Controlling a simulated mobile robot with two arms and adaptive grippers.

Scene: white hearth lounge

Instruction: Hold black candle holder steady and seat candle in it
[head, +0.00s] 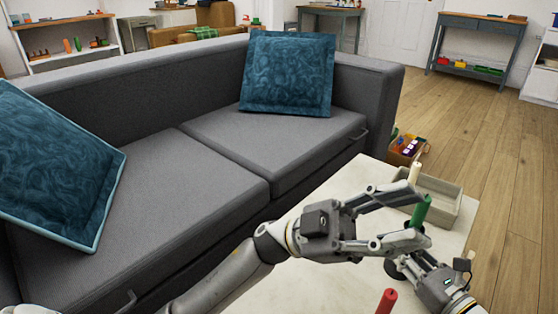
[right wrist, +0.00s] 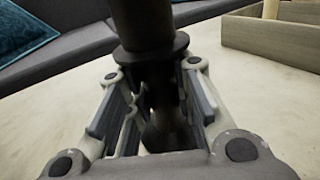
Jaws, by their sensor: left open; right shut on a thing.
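A green candle (head: 420,212) stands roughly upright above the pale table, between the fingertips of my left gripper (head: 424,216). That gripper is open, with one finger above the other in the head view. My right gripper (head: 407,263) is low over the table, shut on the black candle holder (right wrist: 152,55). In the right wrist view the holder's dark stem is between the fingers, with a round flange just above them. A dark cylinder rises from the flange; I cannot tell whether it is cup or candle. The candle's lower end is hidden in the head view.
A red candle (head: 386,301) stands at the table's near side. A shallow tray (head: 443,186) with a cream candle (head: 414,174) is behind the grippers. A grey sofa (head: 190,165) borders the table (head: 345,190) on the left; wooden floor is open to the right.

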